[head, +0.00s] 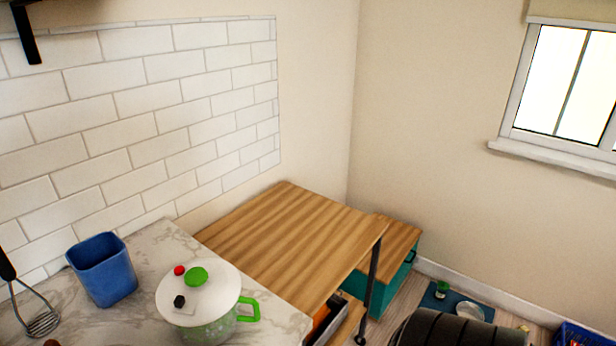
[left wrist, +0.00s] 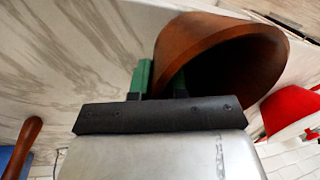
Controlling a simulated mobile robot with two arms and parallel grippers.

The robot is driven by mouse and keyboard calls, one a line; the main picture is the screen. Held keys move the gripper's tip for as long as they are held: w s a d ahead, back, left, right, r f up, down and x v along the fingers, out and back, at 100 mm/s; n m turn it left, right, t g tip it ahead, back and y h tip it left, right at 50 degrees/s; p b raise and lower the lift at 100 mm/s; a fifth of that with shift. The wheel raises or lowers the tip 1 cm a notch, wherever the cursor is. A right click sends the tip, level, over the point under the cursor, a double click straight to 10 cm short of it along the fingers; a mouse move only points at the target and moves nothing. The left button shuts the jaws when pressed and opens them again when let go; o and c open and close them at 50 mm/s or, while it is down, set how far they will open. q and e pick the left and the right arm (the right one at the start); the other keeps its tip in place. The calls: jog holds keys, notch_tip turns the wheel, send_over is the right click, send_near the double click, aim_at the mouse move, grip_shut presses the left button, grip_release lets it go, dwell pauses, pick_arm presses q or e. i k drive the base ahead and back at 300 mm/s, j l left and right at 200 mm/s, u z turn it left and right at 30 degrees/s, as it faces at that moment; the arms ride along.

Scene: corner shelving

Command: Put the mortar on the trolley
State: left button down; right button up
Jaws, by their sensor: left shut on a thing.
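The mortar (left wrist: 205,50), a reddish-brown rounded bowl, is in the left wrist view, tilted with its dark opening facing the camera. My left gripper (left wrist: 161,78) is shut on its wall, with one green finger outside and the other inside the bowl. The trolley (head: 290,235) is in the middle of the head view, with a bare wooden top, a dark post and a lower level partly hidden. My left gripper and the mortar cannot be made out in the head view. My right gripper is in neither view.
The marble counter (head: 150,240) adjoins the trolley's left side. A teal cabinet (head: 400,275) stands behind the trolley. A red object (left wrist: 290,108) is at right in the wrist view.

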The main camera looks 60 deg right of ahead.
aim_at(302, 246)
jog(key=k+l, duration=0.1)
jog(key=l, duration=0.9)
jog(key=k+l, duration=0.15)
jog(key=l, duration=0.35)
jog(key=k+l, duration=0.1)
jog(key=l, duration=0.4)
jog(key=k+l, duration=0.1)
jog(key=l, duration=0.4)
jog(key=i+l, duration=0.15)
jog(key=l, duration=0.2)
jog(key=i+l, duration=0.15)
jog(key=l, duration=0.2)
jog(key=i+l, duration=0.2)
jog(key=l, duration=0.15)
jog(key=i+l, duration=0.15)
jog(key=l, duration=0.2)
jog(key=i+l, duration=0.15)
jog(key=l, duration=0.25)
